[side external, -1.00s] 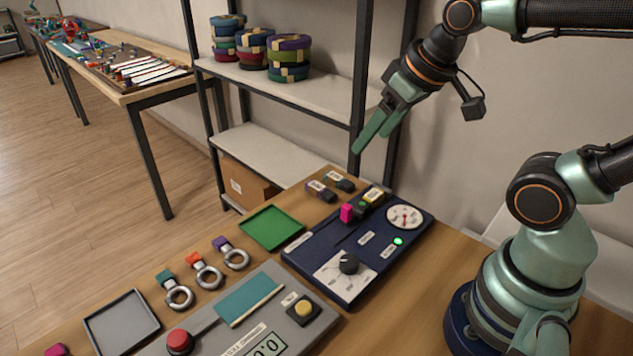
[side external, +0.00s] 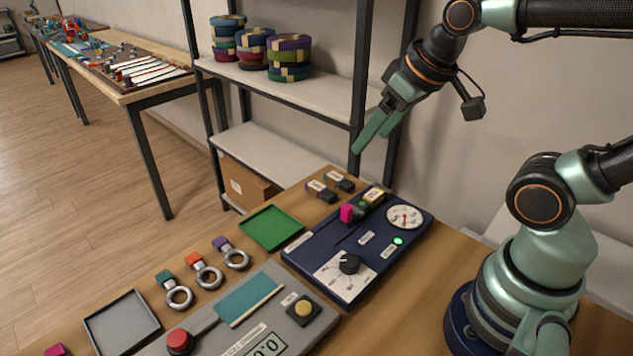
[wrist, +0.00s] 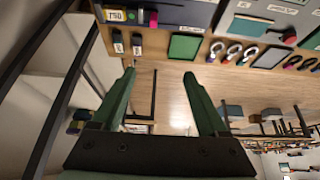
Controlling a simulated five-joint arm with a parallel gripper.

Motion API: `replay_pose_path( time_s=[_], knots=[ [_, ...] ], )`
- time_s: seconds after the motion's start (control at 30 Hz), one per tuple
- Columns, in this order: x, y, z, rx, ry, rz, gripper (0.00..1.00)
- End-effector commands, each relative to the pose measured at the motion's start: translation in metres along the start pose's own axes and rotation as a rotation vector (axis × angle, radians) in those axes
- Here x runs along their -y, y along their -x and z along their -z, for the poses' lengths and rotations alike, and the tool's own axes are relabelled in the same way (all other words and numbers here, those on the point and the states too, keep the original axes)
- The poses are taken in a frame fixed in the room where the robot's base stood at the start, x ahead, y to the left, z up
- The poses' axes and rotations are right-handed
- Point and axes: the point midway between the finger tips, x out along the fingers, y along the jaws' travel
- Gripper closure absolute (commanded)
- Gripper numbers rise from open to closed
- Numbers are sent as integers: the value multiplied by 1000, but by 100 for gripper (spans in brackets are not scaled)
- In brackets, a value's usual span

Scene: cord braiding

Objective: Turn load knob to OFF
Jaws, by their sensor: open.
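The black load knob (side external: 349,263) sits on a white dial plate (side external: 340,282) at the near end of the dark blue panel (side external: 322,243) in the side view. A light pointer mark shows on the knob, but the position labels are too small to read. My gripper (side external: 366,142) is raised above the back of the bench, well up and away from the knob. Its green fingers are apart and empty; they also show spread in the wrist view (wrist: 161,80). The knob is not visible in the wrist view.
The blue panel also carries a pink slider handle (side external: 347,213), a round gauge (side external: 404,216) and a lit green lamp (side external: 398,240). A shelf post (side external: 361,80) rises close to my gripper.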

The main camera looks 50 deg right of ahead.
Motion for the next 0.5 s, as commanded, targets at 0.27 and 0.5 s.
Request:
replay_pose_path(
  time_s=[0.27, 0.5],
  knots=[
    [1, -1, 0, 8, -18, 2, 24],
    [18, -22, -11, 128, -321, 2, 24]
  ],
)
